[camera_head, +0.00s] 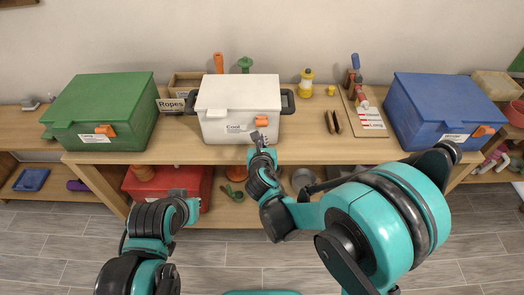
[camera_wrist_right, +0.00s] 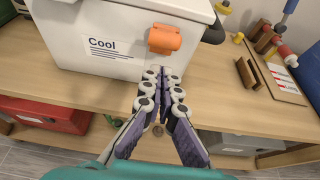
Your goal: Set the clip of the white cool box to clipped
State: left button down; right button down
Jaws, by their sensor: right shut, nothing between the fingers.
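The white cool box (camera_head: 240,92) stands on the rack's top shelf, lid down, with a "Cool" label on its front. Its orange clip (camera_head: 261,121) is on the front near the lid edge. In the right wrist view the clip (camera_wrist_right: 164,39) looks tilted outward; I cannot tell if it is latched. My right gripper (camera_head: 258,138) is shut and empty, in front of the box and just below the clip. In the wrist view its fingertips (camera_wrist_right: 160,72) appear apart from the clip. My left gripper (camera_head: 179,193) is low, in front of the rack; its fingers are unclear.
A green box (camera_head: 95,105) stands left and a blue box (camera_head: 445,105) right, both with orange clips. Black handles flank the cool box. A red box (camera_head: 140,185) is on the lower shelf. Bare shelf wood lies before the cool box.

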aim_at(262, 123)
jog(key=w, duration=0.1)
jog(key=w+r, duration=0.1)
jog(key=w, duration=0.1)
jog(key=shift+w, duration=0.15)
jog(key=shift+w+r, duration=0.45)
jog(key=shift+r, duration=0.25)
jog(key=shift+f, duration=0.15)
dwell(0.9)
